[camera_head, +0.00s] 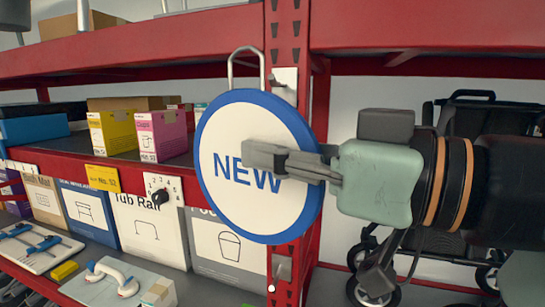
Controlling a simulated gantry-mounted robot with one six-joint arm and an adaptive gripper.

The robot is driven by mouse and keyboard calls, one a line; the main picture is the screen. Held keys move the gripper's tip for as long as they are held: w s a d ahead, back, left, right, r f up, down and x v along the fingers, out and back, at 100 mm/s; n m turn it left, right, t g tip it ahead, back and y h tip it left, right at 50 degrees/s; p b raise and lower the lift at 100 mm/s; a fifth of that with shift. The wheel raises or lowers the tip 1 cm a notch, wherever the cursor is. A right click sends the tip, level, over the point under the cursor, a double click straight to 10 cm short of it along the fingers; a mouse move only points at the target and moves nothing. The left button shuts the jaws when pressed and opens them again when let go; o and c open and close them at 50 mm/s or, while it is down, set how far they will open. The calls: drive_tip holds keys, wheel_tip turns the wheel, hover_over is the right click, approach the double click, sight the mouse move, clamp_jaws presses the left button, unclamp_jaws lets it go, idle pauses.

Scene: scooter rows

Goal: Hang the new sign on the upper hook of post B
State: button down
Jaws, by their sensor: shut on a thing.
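The new sign (225,200) is a round white disc with a blue rim and the word NEW. A metal wire loop (246,52) stands up from its top. My gripper (265,158) reaches in from the right, shut on the sign, with a finger across its face. The sign overlaps the red post (290,30); no letter B is readable on it. The upper hook (277,82) is on a white plate just right of the loop's lower end. I cannot tell whether loop and hook touch. A lower hook (281,270) shows below the sign.
Red shelves left of the post hold yellow (112,133) and pink (161,135) boxes, with larger cartons below. A dial (161,196) sticks out from the shelf edge. A dark wheeled frame (478,112) stands at right behind my arm.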

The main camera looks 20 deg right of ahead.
drive_tip(key=shift+w, duration=0.1)
drive_tip(key=w+d+f+p, duration=0.2)
drive_tip(key=w+d+p, duration=0.1)
drive_tip(key=w+d, duration=0.3)
drive_tip(key=shift+w+d, duration=0.4)
drive_tip(key=shift+w, duration=0.35)
idle(0.4)
idle(0.4)
drive_tip(key=c, duration=1.1)
unclamp_jaws()
drive_tip(key=shift+c, duration=0.2)
drive_tip(key=v, duration=1.2)
